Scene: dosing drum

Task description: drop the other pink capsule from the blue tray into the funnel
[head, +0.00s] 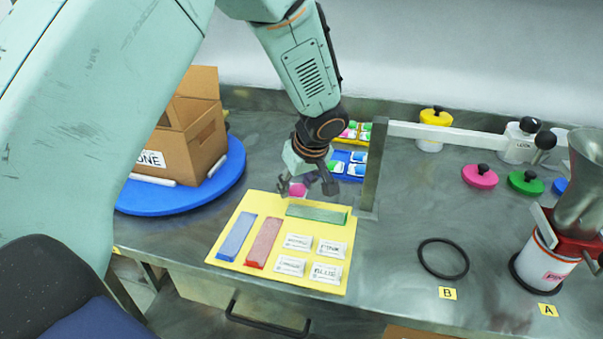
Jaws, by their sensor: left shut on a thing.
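My left gripper (308,188) hangs over the yellow mat, with its fingers pointing down. It is shut on a pink capsule (298,189), held above the mat's far edge. The blue tray (338,173) lies just right of and behind the gripper, partly hidden by the gripper and the upright post. Green-and-white and blue-and-white pieces show in it. The grey metal funnel (582,185) stands at the right edge, above a white can (545,268) with a pink label at place A. My right gripper is out of view.
A grey post with a crossbar (440,131) stands between the gripper and the funnel. The yellow mat (225,250) holds colored strips and white labels. A cardboard box (190,130) sits on a blue turntable (225,180). Pink (480,177) and green (526,183) lids lie near the funnel.

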